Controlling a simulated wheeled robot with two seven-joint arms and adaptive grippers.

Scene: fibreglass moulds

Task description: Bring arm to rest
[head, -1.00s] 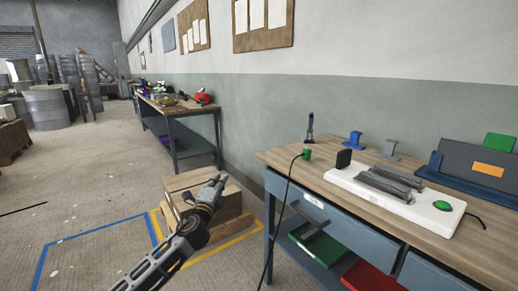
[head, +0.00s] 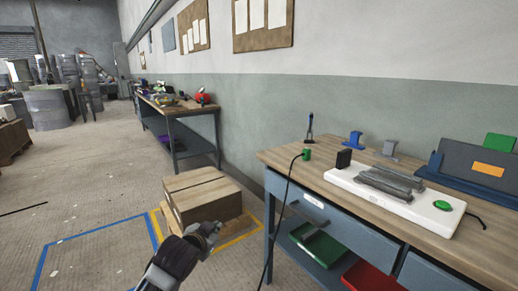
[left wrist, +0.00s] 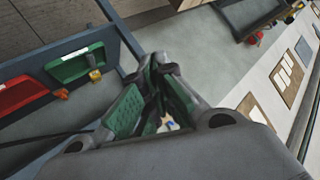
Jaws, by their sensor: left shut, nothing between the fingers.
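My left arm comes in from the bottom of the head view, and its gripper (head: 205,236) is low in front of the cardboard box, left of the near workbench. In the left wrist view the left gripper (left wrist: 155,115) shows large, its green-padded fingers together with nothing held between them. My right gripper is in neither view.
The near workbench (head: 330,208) stands at the right with a white device (head: 395,196), and a cable hangs at its left end. A cardboard box (head: 203,193) sits on a pallet within yellow floor lines. A farther bench (head: 185,113) stands along the wall. Open floor (head: 90,200) lies left.

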